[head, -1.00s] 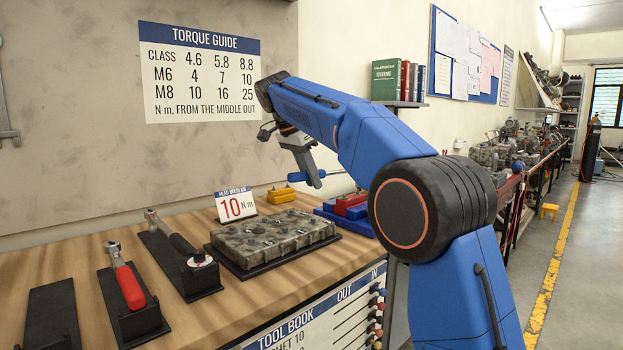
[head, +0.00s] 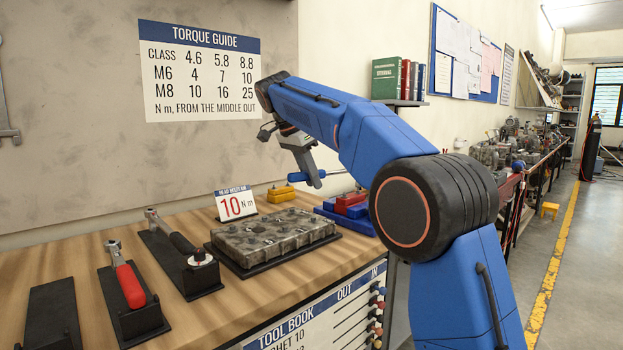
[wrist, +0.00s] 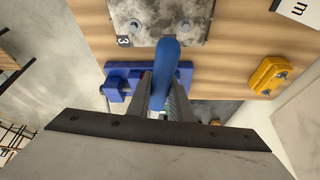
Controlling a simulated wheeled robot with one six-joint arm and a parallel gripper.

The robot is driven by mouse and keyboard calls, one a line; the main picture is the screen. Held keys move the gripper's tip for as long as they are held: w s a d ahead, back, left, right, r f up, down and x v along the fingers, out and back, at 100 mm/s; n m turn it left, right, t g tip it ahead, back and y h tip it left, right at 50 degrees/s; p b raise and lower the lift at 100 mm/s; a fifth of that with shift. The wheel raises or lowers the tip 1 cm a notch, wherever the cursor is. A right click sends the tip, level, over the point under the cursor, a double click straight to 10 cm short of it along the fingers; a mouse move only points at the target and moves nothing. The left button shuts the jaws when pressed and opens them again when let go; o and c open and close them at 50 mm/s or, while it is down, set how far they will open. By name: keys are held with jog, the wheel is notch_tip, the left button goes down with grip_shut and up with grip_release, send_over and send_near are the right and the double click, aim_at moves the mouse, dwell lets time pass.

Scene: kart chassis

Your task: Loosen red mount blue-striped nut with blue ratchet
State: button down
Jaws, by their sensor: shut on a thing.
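My gripper (head: 316,181) is shut on the blue ratchet (head: 300,177) and holds it in the air above the back right of the bench. In the wrist view the ratchet's blue handle (wrist: 166,60) sticks out from between the two fingers (wrist: 162,84); its head is hidden. The red mount (head: 351,199) sits on a blue base (head: 340,221) at the right end of the bench, below the gripper. The blue base also shows in the wrist view (wrist: 118,71), with the mount mostly hidden behind the gripper. I cannot make out the blue-striped nut.
A grey engine block (head: 272,238) on a black tray lies left of the mount. A yellow block (head: 281,194) and a "10 N m" sign (head: 236,205) stand behind it. A red-handled ratchet (head: 129,286) and a torque wrench (head: 183,245) rest in black holders.

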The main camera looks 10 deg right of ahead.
jog(key=shift+f, duration=0.95)
dwell(0.4)
